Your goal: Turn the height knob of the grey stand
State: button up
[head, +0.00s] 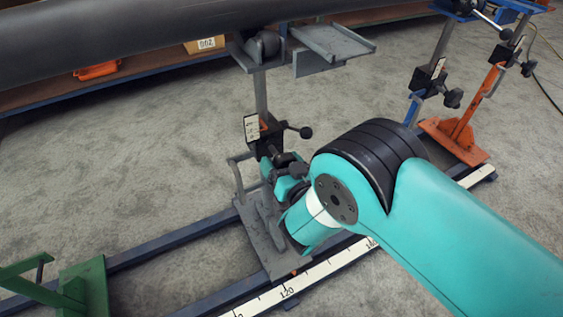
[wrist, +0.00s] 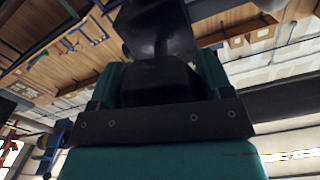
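The grey stand (head: 262,232) is on the rails in the middle of the head view, under the large dark pipe. Its black clamp block with a pale label (head: 252,128) sits on the upright post. My gripper (head: 283,176) is at the stand just below that block, partly hidden by my wrist. In the wrist view, a dark knob-like part (wrist: 158,82) lies between the two teal fingers of my gripper (wrist: 160,78), with a dark block (wrist: 155,25) beyond it. I see no clear gap beside the dark part, but cannot tell whether the fingers press on it.
A black ball-ended lever (head: 304,132) sticks out right of the clamp block, close above my gripper. The dark pipe (head: 120,38) runs overhead. An orange and blue stand (head: 455,135) is at the upper right. A green stand (head: 82,288) is at the lower left. Open floor lies left.

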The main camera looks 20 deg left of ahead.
jog(key=shift+n, duration=0.4)
jog(key=n, duration=0.4)
jog(key=shift+b, duration=0.4)
jog(key=n, duration=0.4)
jog(key=shift+w+r, duration=0.1)
jog(key=n, duration=0.5)
jog(key=shift+d+r+n+p, duration=0.1)
jog(key=shift+n+p, duration=0.25)
jog(key=shift+n, duration=0.05)
jog(key=n, duration=0.4)
jog(key=shift+p, duration=0.35)
jog(key=shift+n, duration=0.3)
jog(key=o, duration=0.9)
